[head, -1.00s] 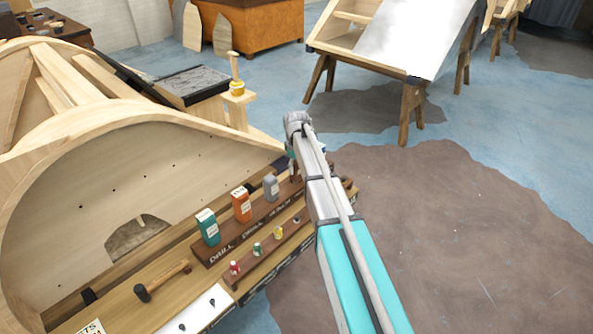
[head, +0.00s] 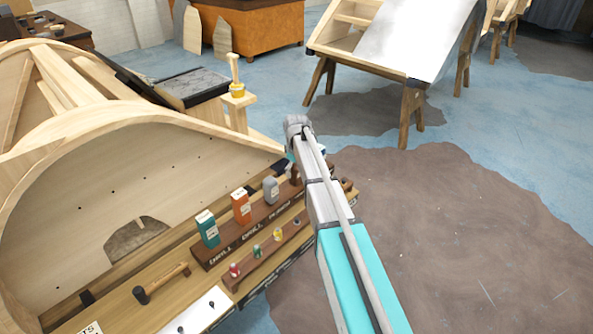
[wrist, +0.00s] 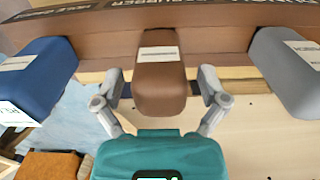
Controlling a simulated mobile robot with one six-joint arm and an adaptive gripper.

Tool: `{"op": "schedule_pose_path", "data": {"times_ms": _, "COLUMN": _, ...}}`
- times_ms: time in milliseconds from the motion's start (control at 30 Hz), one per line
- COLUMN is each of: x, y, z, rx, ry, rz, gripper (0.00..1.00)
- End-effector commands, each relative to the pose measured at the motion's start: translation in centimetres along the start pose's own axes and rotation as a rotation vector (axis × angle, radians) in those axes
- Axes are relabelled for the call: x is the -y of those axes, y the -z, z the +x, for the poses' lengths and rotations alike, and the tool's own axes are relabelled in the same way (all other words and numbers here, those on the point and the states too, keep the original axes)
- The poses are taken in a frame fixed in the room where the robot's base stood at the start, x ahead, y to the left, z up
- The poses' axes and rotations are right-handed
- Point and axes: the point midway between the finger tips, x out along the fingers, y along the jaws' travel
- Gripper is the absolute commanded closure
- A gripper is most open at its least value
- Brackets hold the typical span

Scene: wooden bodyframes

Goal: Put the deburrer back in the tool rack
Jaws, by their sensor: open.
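A brown block-shaped tool (wrist: 160,88) with a white label stands at the dark wooden tool rack (wrist: 105,38) in the wrist view, near the DEBURRER lettering. It looks like the deburrer. My gripper (wrist: 162,76) is open, one finger on each side of this tool, with a small gap visible on both sides. Its lower end is hidden. In the head view the rack (head: 215,259) runs along the bench's right side; my arm hides most of the gripper, and a brown piece (head: 296,174) shows beside it.
A grey block tool (wrist: 285,62) and a blue one (wrist: 40,78) flank my gripper. Green (head: 207,229), orange (head: 241,206) and grey blocks stand in the rack. Small bottles fill a lower row (head: 257,252). A mallet (head: 160,284) lies on the bench. Floor at right is clear.

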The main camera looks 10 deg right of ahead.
Motion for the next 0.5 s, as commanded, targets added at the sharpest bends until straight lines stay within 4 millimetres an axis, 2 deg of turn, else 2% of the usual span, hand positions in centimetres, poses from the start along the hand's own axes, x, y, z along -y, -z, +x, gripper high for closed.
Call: {"op": "schedule_pose_path", "data": {"times_ms": 500, "x": -0.11, "y": -0.08, "z": -0.79, "rx": 0.000, "ry": 0.000, "rz": 0.001, "gripper": 0.06}}
